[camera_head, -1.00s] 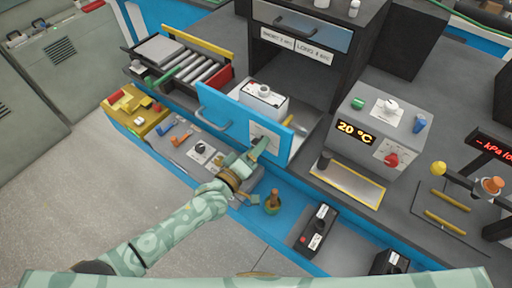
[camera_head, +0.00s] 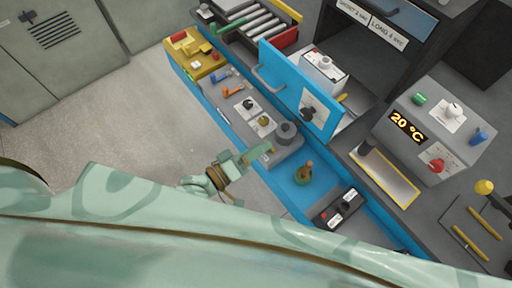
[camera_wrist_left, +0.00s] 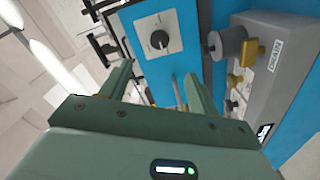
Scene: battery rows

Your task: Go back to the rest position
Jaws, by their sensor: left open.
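My left gripper (camera_head: 262,152) is pale green and hangs in front of the blue bench, beside the grey knob panel. Its fingers are spread with nothing between them in the left wrist view (camera_wrist_left: 157,75). The open blue door (camera_head: 290,85) stands beyond it, apart from the fingers in the head view. A white plate with a dark knob (camera_wrist_left: 160,38) on a blue panel shows beyond the fingertips in the wrist view. My right gripper is not in view.
A yellow tray (camera_head: 196,52), a white device (camera_head: 323,68) and a 20 °C control box (camera_head: 433,125) are around. The floor (camera_head: 130,115) at left is clear.

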